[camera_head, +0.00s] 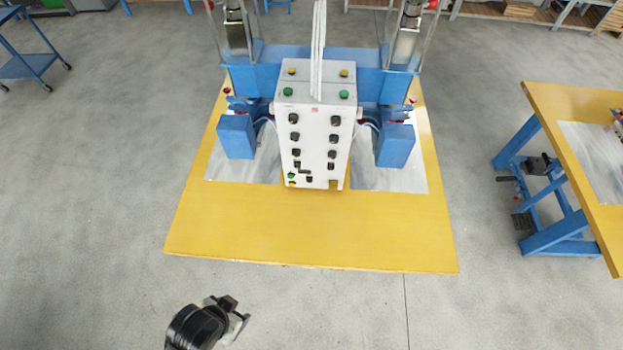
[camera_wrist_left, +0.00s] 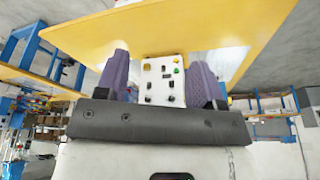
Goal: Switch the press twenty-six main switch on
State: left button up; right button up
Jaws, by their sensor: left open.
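The press control box (camera_head: 312,100) is white-grey and stands at the middle of the yellow table, with rows of black knobs and green and yellow buttons. A larger black switch handle (camera_head: 303,169) sits low on its face; I cannot read any labels, so I cannot tell which is the main switch. My left gripper (camera_head: 238,309) is in front of the table's near edge, well apart from the box, and is open and empty. In the left wrist view the box face (camera_wrist_left: 155,82) appears upside down between the two fingers of this gripper (camera_wrist_left: 160,60). My right gripper is not in view.
The yellow table (camera_head: 310,232) has a clear front strip. Blue press blocks flank the box on the left (camera_head: 236,137) and right (camera_head: 395,146). Another yellow table (camera_head: 565,105) stands at the right, and a blue cart (camera_head: 28,66) at the far left. The floor between is open.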

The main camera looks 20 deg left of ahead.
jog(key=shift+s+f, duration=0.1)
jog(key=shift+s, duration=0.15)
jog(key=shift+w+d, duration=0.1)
